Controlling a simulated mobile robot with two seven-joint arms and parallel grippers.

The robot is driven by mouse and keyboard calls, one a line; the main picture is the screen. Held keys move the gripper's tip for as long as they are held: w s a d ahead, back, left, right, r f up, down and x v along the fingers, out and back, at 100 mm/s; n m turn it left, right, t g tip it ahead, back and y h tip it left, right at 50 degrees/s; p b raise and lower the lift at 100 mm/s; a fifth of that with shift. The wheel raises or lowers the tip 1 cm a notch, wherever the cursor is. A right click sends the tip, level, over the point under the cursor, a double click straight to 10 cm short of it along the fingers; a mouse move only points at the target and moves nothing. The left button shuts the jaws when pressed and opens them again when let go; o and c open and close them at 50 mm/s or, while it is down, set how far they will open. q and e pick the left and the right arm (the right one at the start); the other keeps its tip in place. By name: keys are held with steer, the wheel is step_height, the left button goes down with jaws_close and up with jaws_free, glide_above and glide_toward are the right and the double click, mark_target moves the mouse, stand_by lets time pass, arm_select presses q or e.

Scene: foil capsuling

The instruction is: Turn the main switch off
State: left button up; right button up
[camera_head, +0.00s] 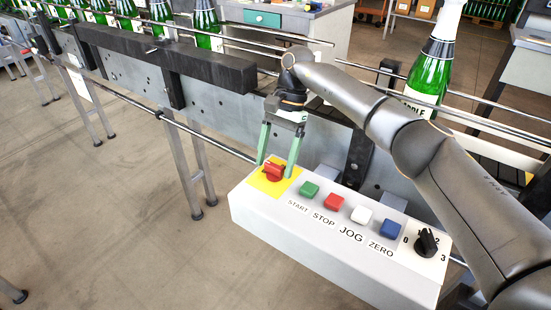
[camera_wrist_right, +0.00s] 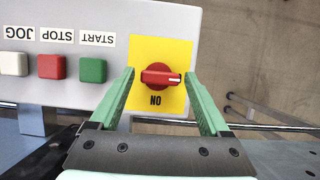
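The main switch (camera_head: 273,172) is a red rotary knob on a yellow plate at the left end of the white control box (camera_head: 330,262). In the right wrist view the knob (camera_wrist_right: 160,77) lies crosswise with a white mark at its right end, and an inverted ON label sits on the plate. My right gripper (camera_head: 276,167) is open, with its green fingers pointing down on either side of the knob. In the wrist view a gap shows between each finger and the knob. My left gripper is not in view.
Green START (camera_head: 309,189), red STOP (camera_head: 334,201), white JOG (camera_head: 361,214) and blue ZERO (camera_head: 391,229) buttons line the box beside the switch. A black selector (camera_head: 427,242) is at the right end. Behind runs a conveyor with green bottles (camera_head: 433,70). Floor at left front is clear.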

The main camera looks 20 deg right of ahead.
steer(key=shift+o, duration=0.5)
steer(key=shift+w+r, duration=0.1)
steer(key=shift+r, duration=0.2)
arm_select(q)
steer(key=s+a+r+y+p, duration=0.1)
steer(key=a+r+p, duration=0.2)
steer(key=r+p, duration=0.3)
steer(key=p, duration=0.3)
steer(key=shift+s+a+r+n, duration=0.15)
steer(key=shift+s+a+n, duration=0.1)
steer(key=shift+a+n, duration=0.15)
arm_select(e)
steer(key=v, duration=1.2)
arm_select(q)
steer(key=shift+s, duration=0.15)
arm_select(e)
steer(key=shift+d+f, duration=0.1)
steer(key=shift+f, duration=0.05)
